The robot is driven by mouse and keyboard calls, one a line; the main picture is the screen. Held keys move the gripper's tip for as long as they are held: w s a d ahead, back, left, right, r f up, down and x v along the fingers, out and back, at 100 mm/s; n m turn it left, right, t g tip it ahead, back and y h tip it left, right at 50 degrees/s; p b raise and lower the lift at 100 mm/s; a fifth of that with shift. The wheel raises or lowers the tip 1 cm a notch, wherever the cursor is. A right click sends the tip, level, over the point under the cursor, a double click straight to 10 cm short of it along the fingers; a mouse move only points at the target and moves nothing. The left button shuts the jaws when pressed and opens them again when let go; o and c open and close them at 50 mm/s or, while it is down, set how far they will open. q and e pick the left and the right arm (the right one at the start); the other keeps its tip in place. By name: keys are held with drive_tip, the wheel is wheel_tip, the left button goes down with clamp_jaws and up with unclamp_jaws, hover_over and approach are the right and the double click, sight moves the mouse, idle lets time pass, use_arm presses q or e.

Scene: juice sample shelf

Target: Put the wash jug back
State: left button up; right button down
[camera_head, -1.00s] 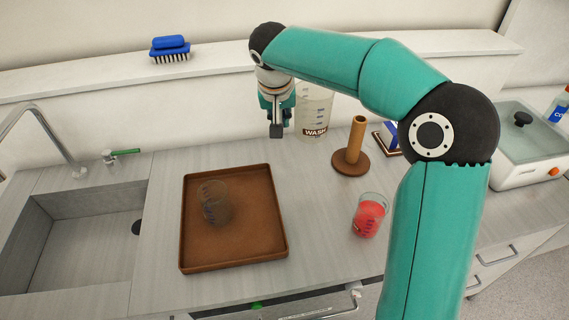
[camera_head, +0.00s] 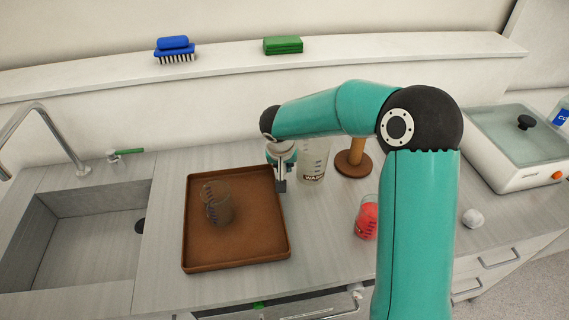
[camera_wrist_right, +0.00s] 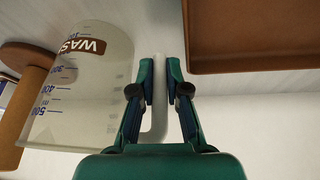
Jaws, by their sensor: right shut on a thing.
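The wash jug (camera_head: 314,162) is a clear beaker-like jug with a brown WASH label, right of the tray in the head view. In the right wrist view the jug (camera_wrist_right: 85,85) fills the left side, with blue volume marks and a pale handle (camera_wrist_right: 159,100). My right gripper (camera_head: 280,186) is shut on that handle; its fingers (camera_wrist_right: 163,75) stand on either side of it. The arm partly hides the jug's top. I cannot tell whether its base touches the counter. My left gripper is not in view.
A brown tray (camera_head: 247,255) with a dark glass beaker (camera_head: 220,209) lies left of the jug. A wooden peg stand (camera_head: 354,168) stands close on the right. A beaker of red juice (camera_head: 367,218) is in front. A sink (camera_head: 80,230) is at left.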

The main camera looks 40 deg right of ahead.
drive_tip(key=shift+r, duration=0.1)
drive_tip(key=c, duration=1.2)
unclamp_jaws()
drive_tip(key=b+v, duration=0.1)
drive_tip(key=v, duration=1.1)
